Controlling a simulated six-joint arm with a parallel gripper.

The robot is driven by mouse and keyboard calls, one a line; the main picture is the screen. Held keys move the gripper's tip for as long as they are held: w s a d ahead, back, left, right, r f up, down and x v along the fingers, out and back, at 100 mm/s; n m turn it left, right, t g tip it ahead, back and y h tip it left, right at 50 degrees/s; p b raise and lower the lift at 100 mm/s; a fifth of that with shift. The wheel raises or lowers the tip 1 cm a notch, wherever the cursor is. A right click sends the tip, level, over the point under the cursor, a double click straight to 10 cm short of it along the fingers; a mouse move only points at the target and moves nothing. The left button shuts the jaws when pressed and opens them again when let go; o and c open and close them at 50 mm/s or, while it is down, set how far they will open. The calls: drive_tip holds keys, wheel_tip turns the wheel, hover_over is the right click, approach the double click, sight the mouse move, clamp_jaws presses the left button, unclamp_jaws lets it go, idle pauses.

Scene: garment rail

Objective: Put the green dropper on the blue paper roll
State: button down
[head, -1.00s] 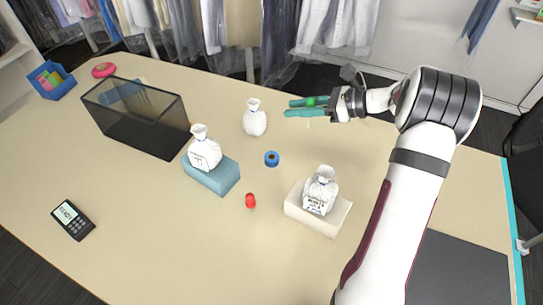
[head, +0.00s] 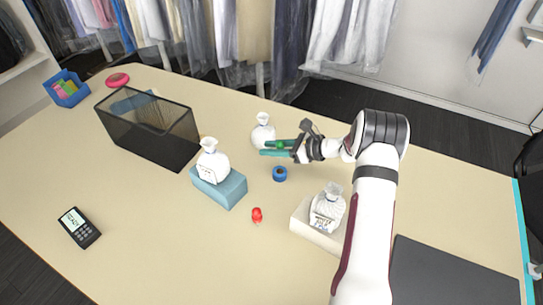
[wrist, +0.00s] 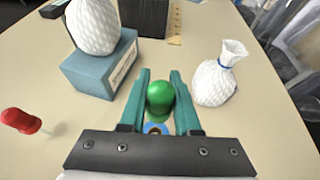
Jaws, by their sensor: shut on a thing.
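My gripper (head: 272,148) has teal fingers and is shut on the green dropper (head: 281,145). In the wrist view the dropper's round green bulb (wrist: 160,97) sits between the two fingers. The blue paper roll (head: 279,174) is a small blue ring with a dark centre, standing on the table just in front of my gripper in the head view. In the wrist view part of the roll (wrist: 154,128) shows below the bulb, partly hidden by the bulb and the gripper. The dropper appears apart from the roll; its lower end is hidden.
Another stands on a blue block (head: 222,190), and a third on a cream block (head: 312,232). A red dropper (head: 257,215) is in front of the roll. A dark bin (head: 150,130) is at left.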

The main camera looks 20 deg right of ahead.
wheel_tip(320, 180, down, 3)
drive_tip(key=shift+f, duration=0.15)
drive_tip(key=shift+f, duration=0.15)
drive_tip(key=c, duration=0.6)
unclamp_jaws()
